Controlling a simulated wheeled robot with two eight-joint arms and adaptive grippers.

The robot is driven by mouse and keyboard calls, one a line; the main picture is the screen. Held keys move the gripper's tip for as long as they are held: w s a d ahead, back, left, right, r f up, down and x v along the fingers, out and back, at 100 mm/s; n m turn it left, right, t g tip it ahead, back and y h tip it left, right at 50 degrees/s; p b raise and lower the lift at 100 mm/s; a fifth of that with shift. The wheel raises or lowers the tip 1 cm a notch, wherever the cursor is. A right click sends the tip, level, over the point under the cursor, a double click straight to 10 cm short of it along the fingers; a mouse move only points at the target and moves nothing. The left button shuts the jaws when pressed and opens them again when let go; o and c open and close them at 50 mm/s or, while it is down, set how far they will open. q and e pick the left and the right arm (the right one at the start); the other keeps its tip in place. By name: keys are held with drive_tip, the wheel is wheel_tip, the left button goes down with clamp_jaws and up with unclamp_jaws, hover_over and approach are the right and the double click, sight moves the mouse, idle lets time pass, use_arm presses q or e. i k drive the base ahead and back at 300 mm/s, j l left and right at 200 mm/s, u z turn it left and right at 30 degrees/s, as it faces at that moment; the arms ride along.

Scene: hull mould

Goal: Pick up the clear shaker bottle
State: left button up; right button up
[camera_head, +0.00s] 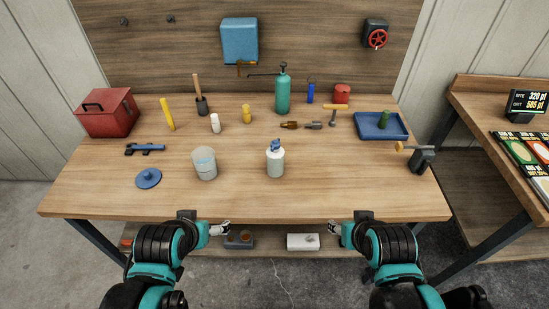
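A clear bottle with a blue cap (275,161), likely the clear shaker bottle, stands upright near the middle of the wooden workbench (330,195). A clear open tub (204,165) stands to its left, and a round blue lid (148,178) lies farther left. My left gripper (226,229) is in front of the bench's front edge, below and left of the bottle. My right gripper (334,228) is also in front of that edge, below and right of it. Neither gripper touches the bottle. Their fingers are too small to tell open from shut.
A green pump sprayer (283,92) stands behind the bottle, with brown-and-grey tools (300,125) lying nearby. A red toolbox (106,112) is at the left, and a blue tray (382,126) and a clamp (420,160) at the right. The bench front between the bottle and the edge is clear.

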sight(276, 159)
drive_tip(key=i+j, duration=0.1)
drive_tip(key=j, duration=0.35)
drive_tip(key=i+j, duration=0.1)
drive_tip(key=j, duration=0.3)
drive_tip(key=i+j, duration=0.1)
drive_tip(key=j, duration=0.35)
drive_tip(key=j+z, duration=0.15)
drive_tip(key=z, duration=0.3)
drive_tip(key=j+z, duration=0.15)
drive_tip(key=z, duration=0.25)
drive_tip(key=j+z, duration=0.15)
drive_tip(key=z, duration=0.3)
drive_tip(key=j+z, duration=0.15)
drive_tip(key=z, duration=0.3)
